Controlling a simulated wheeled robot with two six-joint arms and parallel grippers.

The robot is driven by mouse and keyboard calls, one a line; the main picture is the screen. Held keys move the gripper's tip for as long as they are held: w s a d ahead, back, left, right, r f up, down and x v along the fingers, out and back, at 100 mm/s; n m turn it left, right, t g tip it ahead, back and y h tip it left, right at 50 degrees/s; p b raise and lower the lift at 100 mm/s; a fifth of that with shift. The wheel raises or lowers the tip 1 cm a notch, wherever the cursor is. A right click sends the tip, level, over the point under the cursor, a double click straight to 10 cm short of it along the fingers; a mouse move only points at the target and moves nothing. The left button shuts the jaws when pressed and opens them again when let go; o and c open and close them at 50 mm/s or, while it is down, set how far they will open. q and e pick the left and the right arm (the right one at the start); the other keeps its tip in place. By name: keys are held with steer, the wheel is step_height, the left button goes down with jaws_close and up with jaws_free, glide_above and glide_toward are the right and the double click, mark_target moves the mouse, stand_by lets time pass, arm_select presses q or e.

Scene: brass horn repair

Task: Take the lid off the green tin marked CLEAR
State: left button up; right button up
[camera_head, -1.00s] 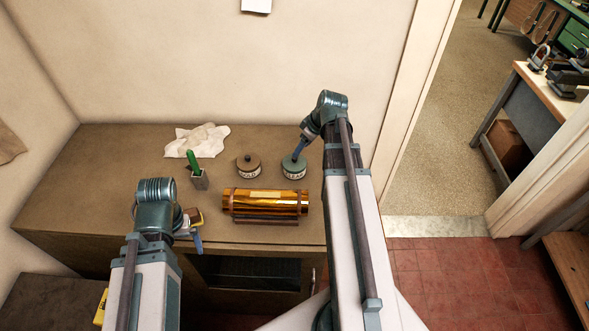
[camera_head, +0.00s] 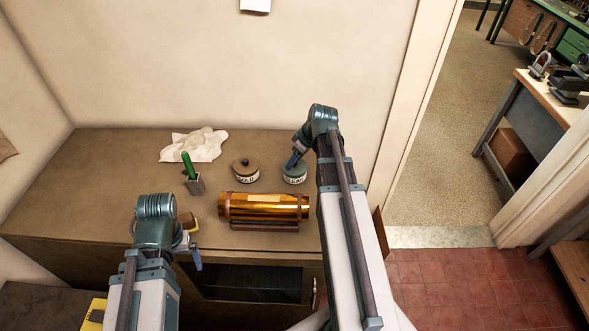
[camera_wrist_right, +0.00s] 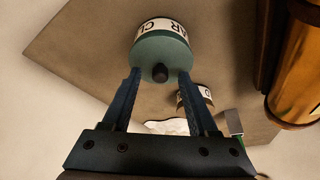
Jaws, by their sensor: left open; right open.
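The green tin marked CLEAR (camera_head: 294,174) stands on the brown bench top, right of the brown tin. In the right wrist view the green tin (camera_wrist_right: 158,36) shows its white label and its green lid (camera_wrist_right: 165,60) with a dark knob (camera_wrist_right: 160,73). My right gripper (camera_head: 291,163) is at the tin's top in the head view. In the wrist view its open blue fingers (camera_wrist_right: 160,76) lie on either side of the knob, with gaps between. My left gripper (camera_head: 196,264) is low at the bench's front edge, away from the tin, its fingers partly hidden.
A brown tin (camera_head: 246,172) stands close left of the green tin. An amber cylinder (camera_head: 262,207) lies on a rack in front. A white cloth (camera_head: 194,145) and a small holder with a green-handled item (camera_head: 195,185) are further left. The bench's left part is clear.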

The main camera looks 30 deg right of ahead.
jaws_close()
steer(key=shift+r, duration=0.1)
stand_by(0.3)
step_height(320, 180, up, 10)
steer(key=p, duration=1)
